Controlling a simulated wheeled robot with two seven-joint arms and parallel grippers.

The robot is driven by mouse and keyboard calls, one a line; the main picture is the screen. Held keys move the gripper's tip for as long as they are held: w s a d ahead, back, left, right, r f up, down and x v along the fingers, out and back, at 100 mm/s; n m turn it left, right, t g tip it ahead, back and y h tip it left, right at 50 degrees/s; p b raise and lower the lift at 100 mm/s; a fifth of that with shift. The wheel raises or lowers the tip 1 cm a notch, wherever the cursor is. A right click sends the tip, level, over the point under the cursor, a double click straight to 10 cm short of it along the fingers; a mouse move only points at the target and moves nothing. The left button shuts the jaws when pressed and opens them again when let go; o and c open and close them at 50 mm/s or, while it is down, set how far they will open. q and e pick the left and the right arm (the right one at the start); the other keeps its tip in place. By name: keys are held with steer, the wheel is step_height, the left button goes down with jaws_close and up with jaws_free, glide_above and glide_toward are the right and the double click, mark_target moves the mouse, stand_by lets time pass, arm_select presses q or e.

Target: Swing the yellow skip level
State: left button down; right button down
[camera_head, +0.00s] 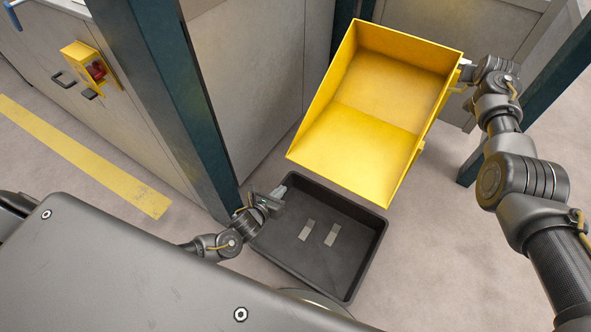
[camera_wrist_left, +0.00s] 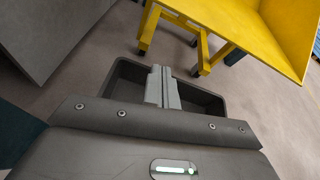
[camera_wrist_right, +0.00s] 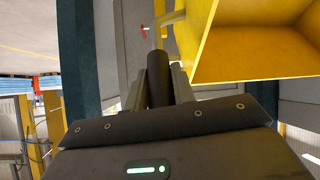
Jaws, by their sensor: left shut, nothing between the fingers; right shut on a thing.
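The yellow skip (camera_head: 378,88) is an empty open-topped bin in the upper middle of the head view. It looks tilted, its sloped side towards me; the exact angle is unclear. My right gripper (camera_head: 468,74) is at the skip's right side. In the right wrist view its fingers (camera_wrist_right: 160,85) are shut on a dark handle grip (camera_wrist_right: 158,75) on a yellow bar beside the skip (camera_wrist_right: 255,45).
The black tray (camera_head: 372,250) lies on the floor below the skip and holds two light flat pieces (camera_head: 332,234). A dark green post (camera_head: 185,105) and grey machine panels stand at left. A red button in a yellow box (camera_head: 95,70) is on the panel. Floor is clear at lower right.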

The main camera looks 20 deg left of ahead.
arm_select(q)
steer(key=shift+w+d+r+m, duration=0.1)
steer(key=shift+r+m, duration=0.1)
steer(key=shift+m, duration=0.4)
steer(key=shift+d+r+m, duration=0.1)
steer(key=shift+r+m, duration=0.05)
steer(key=shift+m, duration=0.45)
steer(key=shift+w, duration=0.1)
arm_select(e)
steer(key=shift+f, duration=0.1)
arm_select(q)
steer(key=w+d, duration=0.1)
steer(key=w, duration=0.8)
steer(key=shift+d+r, duration=0.4)
